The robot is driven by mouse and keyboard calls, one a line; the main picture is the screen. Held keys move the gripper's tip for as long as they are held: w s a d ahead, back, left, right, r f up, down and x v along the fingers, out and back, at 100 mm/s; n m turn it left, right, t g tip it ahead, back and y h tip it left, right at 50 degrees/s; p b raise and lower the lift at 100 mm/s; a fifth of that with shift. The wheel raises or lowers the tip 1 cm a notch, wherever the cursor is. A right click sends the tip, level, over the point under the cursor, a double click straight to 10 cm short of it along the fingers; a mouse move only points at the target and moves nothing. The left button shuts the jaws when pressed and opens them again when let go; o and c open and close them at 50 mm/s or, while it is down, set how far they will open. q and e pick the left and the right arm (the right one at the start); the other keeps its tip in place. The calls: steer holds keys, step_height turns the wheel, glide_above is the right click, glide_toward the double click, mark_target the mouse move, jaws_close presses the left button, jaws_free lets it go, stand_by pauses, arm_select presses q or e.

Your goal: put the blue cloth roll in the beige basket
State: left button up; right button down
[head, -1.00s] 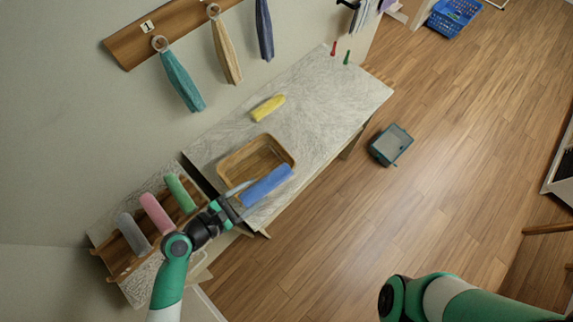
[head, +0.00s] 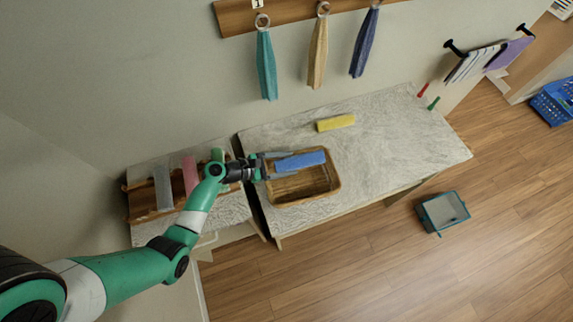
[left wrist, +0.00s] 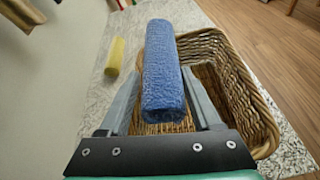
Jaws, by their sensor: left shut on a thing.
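My left gripper (head: 283,166) is shut on the blue cloth roll (head: 300,160) and holds it over the beige basket (head: 336,191). In the left wrist view the blue roll (left wrist: 163,75) lies lengthwise between the two fingers (left wrist: 161,110), pointing away from the wrist. The woven wall of the basket (left wrist: 240,95) shows below and to the right of the roll. The roll looks raised above the basket's floor, though the exact gap is hard to tell. The roll covers part of the basket's inside. My right gripper is not in view.
A yellow roll (head: 336,123) lies on the marbled tabletop (head: 400,135) behind the basket. Grey (head: 163,187), pink (head: 190,175) and green rolls (head: 217,155) sit on a wooden rack at the left. Towels hang on the wall. A dark green bin (head: 442,212) stands on the floor.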

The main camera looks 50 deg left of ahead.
arm_select(q)
steer(key=f+b, duration=0.3)
steer(key=shift+w+a+f, duration=0.2)
steer(key=shift+w+a, duration=0.05)
steer(key=shift+f+b, duration=0.6)
steer(key=shift+f, duration=0.15)
steer(key=o, duration=1.4)
steer(key=shift+c, duration=0.2)
